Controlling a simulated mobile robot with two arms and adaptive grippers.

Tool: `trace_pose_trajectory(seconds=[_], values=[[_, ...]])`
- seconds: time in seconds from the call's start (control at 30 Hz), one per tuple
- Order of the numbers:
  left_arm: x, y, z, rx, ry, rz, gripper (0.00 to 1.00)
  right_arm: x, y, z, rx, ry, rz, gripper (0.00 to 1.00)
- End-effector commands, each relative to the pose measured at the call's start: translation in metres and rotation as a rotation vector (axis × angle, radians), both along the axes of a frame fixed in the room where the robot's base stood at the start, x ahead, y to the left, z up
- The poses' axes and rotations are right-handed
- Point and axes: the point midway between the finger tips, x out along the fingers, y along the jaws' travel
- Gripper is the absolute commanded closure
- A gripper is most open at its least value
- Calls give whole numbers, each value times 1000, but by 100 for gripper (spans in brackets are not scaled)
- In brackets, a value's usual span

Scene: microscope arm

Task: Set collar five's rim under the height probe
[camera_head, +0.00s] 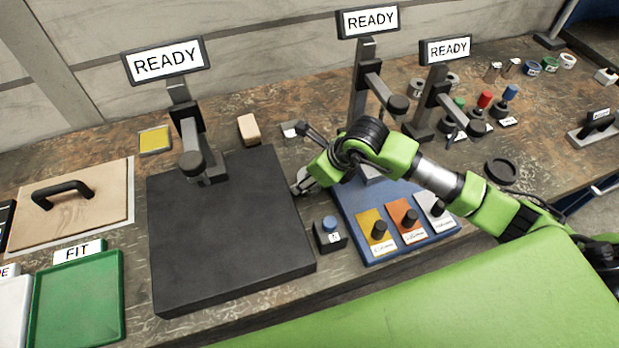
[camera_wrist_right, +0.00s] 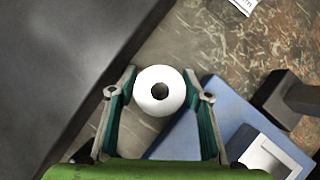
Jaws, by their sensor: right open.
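A white round collar (camera_wrist_right: 148,103) with a dark centre hole shows in the right wrist view. It lies between the open fingers of my right gripper (camera_wrist_right: 160,85), with a gap to each finger; I cannot tell its height, and no number is readable. In the head view my right gripper (camera_head: 299,183) is low, between the black plate and the blue tray, and mostly hides the collar. A stand with a dark round probe (camera_head: 191,161) rises behind the black plate (camera_head: 230,240); its display (camera_head: 165,61) reads READY. I cannot tell which of the three stands carries the height probe.
Two more READY stands (camera_head: 368,85) (camera_head: 432,105) stand behind my right arm. The blue tray (camera_head: 362,240) holds yellow, orange and white cards with dark knobs. A small blue-button box (camera_head: 329,235) sits beside the plate. A green FIT tray (camera_head: 78,300) is at left. The plate is clear.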

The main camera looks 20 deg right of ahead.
Motion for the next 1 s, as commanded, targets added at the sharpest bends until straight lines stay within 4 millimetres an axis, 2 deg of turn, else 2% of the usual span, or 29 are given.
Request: trace_pose_trajectory(seconds=[0.17,0.33,0.77,1.0], values=[[1,-2,0,-2,-2,0,60,0,0,0,0,0,0,55],[1,-5,0,-5,-1,0,60,0,0,0,0,0,0,99],[1,-6,-4,-6,-2,-3,60,2,0,8,3,-7,1,100],[1,-5,-16,-6,-2,-3,60,0,-1,36,2,-11,2,100]])
